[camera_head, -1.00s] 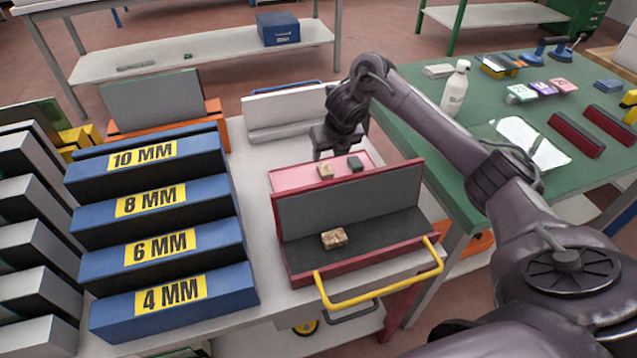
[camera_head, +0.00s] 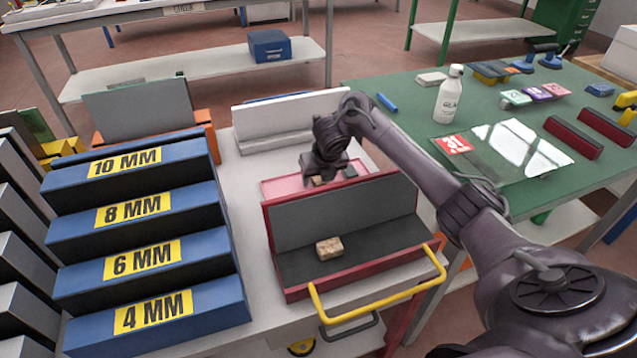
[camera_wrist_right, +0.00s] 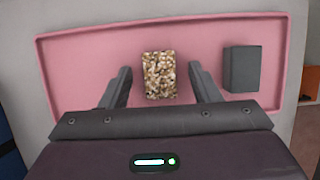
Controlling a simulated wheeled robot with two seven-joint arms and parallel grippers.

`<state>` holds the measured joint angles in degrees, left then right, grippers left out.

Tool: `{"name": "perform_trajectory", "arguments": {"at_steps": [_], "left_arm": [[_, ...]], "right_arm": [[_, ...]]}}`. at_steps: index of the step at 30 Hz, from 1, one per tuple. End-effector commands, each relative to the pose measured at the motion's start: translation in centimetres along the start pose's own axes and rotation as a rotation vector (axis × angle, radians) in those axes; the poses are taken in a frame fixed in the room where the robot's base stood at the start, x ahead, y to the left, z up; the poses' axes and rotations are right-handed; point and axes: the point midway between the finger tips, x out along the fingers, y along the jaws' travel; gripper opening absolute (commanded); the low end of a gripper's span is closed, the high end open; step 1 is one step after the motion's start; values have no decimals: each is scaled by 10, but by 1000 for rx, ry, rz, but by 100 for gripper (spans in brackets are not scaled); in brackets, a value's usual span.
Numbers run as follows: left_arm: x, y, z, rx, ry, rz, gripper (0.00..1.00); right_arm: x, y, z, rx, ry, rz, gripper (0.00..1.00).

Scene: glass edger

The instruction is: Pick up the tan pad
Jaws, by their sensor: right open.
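In the right wrist view a tan speckled pad (camera_wrist_right: 159,75) lies in a shallow pink tray (camera_wrist_right: 90,52). My right gripper (camera_wrist_right: 160,84) is open, with one finger on each side of the pad and a gap on both sides. In the head view my right gripper (camera_head: 323,170) is low over the pink tray (camera_head: 278,186), behind the red box, and mostly hides the pad there. A dark grey pad (camera_wrist_right: 242,69) lies in the tray to the right of the tan one. My left gripper is out of view.
A red box (camera_head: 300,294) with an upright grey panel and yellow handle (camera_head: 375,306) stands in front of the tray, holding another tan block (camera_head: 329,248). Blue labelled racks (camera_head: 150,256) stand at left. A green table (camera_head: 400,95) with a white bottle (camera_head: 450,95) is at right.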

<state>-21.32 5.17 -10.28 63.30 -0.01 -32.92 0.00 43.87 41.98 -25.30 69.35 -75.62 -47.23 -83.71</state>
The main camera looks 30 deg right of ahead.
Motion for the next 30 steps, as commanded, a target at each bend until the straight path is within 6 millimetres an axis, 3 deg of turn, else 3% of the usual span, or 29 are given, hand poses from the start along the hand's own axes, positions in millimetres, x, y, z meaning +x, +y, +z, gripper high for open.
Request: {"name": "perform_trajectory", "arguments": {"at_steps": [6,17,30], "left_arm": [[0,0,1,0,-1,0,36],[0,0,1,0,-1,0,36],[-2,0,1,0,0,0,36]], "right_arm": [[0,0,0,0,0,0,54],[0,0,0,1,0,0,9],[-8,0,4,1,-3,1,9]]}}
